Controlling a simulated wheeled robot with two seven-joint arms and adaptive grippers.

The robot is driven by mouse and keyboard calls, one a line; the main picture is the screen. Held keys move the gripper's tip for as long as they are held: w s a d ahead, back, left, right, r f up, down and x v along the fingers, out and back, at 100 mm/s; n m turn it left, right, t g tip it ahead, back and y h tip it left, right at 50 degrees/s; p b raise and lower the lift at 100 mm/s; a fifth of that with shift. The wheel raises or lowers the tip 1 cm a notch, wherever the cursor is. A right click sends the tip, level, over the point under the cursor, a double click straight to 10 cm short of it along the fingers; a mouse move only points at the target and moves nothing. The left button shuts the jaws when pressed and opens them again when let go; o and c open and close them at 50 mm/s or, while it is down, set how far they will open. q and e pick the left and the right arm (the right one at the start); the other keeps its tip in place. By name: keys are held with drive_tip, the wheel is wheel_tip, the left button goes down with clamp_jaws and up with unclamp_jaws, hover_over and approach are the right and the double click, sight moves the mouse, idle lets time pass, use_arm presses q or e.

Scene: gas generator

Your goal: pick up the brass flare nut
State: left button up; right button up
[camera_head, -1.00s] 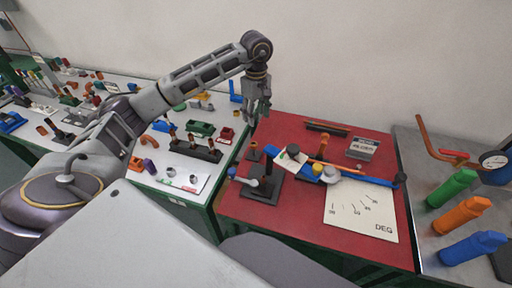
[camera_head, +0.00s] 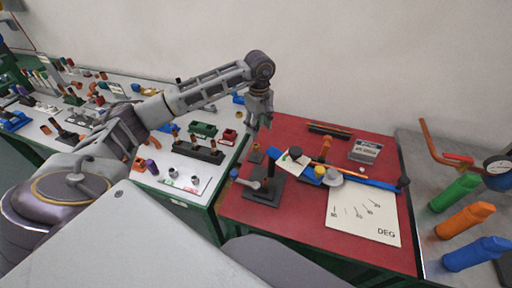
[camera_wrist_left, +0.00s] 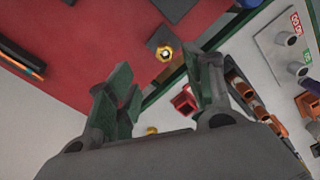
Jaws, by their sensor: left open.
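A brass ring-like piece (camera_wrist_left: 165,53), which looks like the flare nut, sits on a small dark square block on the red table top in the left wrist view. In the head view a small dark stand with a brownish piece (camera_head: 256,148) shows near the red table's left edge, but the nut is too small to make out clearly. My left gripper (camera_head: 259,120) hangs above that stand, fingers pointing down. In the left wrist view its two green-dark fingers (camera_wrist_left: 167,85) are apart and empty, with the brass piece beyond the gap between them. My right gripper is not in view.
The red table (camera_head: 237,206) also holds a dark stand with a post (camera_head: 270,178), a blue bar and a DEG sheet (camera_head: 365,222). A white table (camera_head: 108,158) with several fittings stands left. A grey bench with a gauge (camera_head: 496,163) stands right.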

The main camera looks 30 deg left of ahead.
sight(256, 147)
use_arm(q)
wheel_tip(256, 147, down, 4)
drive_tip(key=shift+r, duration=0.1)
drive_tip(key=shift+f, duration=0.25)
drive_tip(key=shift+s+a+f+p, duration=0.15)
drive_tip(key=shift+f+p, duration=0.05)
drive_tip(key=shift+f, duration=0.35)
drive_tip(key=shift+s+a+f+p, duration=0.15)
drive_tip(key=shift+f+p, duration=0.05)
drive_tip(key=shift+f, duration=0.35)
wheel_tip(256, 147, down, 2)
drive_tip(key=shift+f, duration=0.2)
drive_tip(key=shift+a+f, duration=0.1)
drive_tip(key=shift+f, duration=0.1)
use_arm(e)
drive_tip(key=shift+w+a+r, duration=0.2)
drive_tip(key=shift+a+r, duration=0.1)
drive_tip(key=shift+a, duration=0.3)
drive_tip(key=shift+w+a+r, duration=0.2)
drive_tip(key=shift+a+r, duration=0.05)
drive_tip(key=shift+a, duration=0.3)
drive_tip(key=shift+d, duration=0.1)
